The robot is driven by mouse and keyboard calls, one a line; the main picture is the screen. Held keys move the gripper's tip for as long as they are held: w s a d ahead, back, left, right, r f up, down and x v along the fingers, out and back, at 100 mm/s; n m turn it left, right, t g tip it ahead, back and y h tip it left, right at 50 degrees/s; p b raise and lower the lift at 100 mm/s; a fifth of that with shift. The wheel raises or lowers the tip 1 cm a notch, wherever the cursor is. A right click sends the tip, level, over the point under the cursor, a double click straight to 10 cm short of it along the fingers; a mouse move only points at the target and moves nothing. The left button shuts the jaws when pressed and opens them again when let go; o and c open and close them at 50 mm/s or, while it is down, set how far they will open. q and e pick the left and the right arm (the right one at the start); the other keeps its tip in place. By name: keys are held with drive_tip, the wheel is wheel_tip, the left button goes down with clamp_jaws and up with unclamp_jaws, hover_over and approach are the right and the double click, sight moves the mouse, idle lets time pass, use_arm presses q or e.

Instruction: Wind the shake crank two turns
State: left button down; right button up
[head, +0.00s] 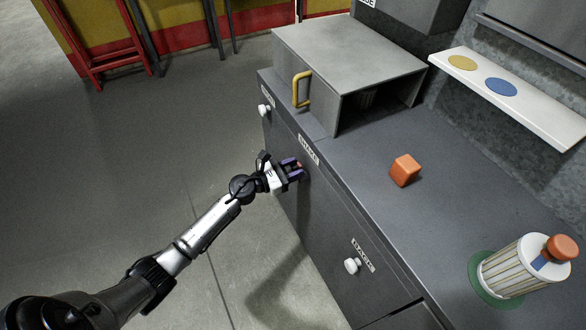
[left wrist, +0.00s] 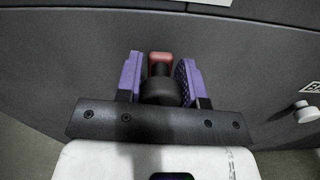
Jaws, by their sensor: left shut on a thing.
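The shake crank shows on the front of the grey cabinet, just under a white label (head: 309,149). In the left wrist view it has a reddish arm (left wrist: 161,60) and a dark round knob (left wrist: 161,92). My left gripper (head: 293,170) is at the cabinet front, its purple fingers on either side of the crank knob and shut on it. The fingers hide most of the crank in the head view. The left wrist view shows the two purple fingers (left wrist: 159,80) from behind. My right gripper is not in view.
A grey oven box (head: 350,60) with a yellow handle (head: 301,89) stands on the counter. An orange cube (head: 404,170) and a striped jar (head: 522,266) are on it too. White knobs (head: 352,265) stick out from the cabinet. The floor (head: 130,170) at left is clear.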

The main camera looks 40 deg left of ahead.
use_arm(q)
drive_tip(key=c, duration=0.8)
unclamp_jaws()
drive_tip(key=shift+o, duration=0.2)
drive_tip(key=p+v, duration=0.1)
drive_tip(key=v, duration=1.3)
drive_tip(key=shift+p, duration=0.3)
drive_tip(key=shift+w+a, duration=0.1)
